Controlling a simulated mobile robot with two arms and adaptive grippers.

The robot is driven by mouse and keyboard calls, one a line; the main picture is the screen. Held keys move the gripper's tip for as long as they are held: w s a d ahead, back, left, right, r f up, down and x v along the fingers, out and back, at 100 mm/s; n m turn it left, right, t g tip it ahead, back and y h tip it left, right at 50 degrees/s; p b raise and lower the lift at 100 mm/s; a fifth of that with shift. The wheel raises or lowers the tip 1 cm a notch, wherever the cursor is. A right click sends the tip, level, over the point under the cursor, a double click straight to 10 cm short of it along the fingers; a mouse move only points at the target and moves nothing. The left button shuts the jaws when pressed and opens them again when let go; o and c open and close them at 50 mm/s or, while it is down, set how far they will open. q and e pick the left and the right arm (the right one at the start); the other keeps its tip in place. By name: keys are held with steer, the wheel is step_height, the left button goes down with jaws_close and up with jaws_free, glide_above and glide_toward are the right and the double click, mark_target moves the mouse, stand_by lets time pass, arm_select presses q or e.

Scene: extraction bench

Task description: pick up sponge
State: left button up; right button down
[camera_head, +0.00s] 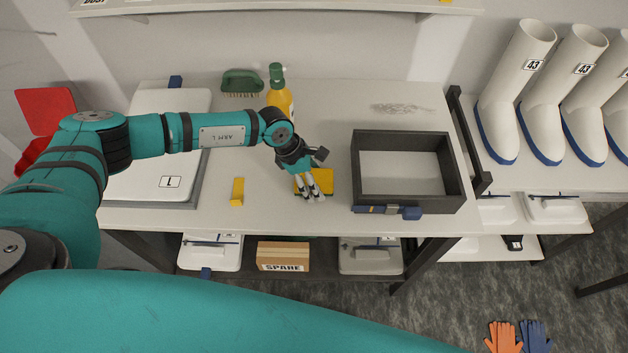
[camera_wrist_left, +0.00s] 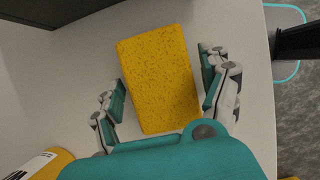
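The yellow sponge (camera_head: 317,181) lies on the white bench, left of the dark open box. In the left wrist view the sponge (camera_wrist_left: 160,80) lies flat between the two fingers. My left gripper (camera_head: 312,192) is over the sponge and hides part of it. In the left wrist view my left gripper (camera_wrist_left: 165,92) is open, with a finger on each side of the sponge. A gap shows at the left finger; the right finger is close to the sponge's edge, and I cannot tell if it touches. My right gripper is not in view.
A dark open-topped box (camera_head: 461,190) stands right of the sponge. A yellow bottle (camera_head: 279,98) and a green brush (camera_head: 241,83) stand behind. A small yellow block (camera_head: 237,191) lies left. White boots (camera_head: 515,90) stand on a rack at right.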

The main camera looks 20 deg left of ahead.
arm_select(q)
steer(key=c, duration=0.9)
steer(key=shift+r, duration=0.25)
step_height(320, 180, up, 9)
steer(key=shift+r+b, duration=0.15)
steer(key=shift+b, duration=1.1)
steer(key=shift+r, duration=0.4)
steer(key=o, duration=0.4)
steer(key=c, duration=0.3)
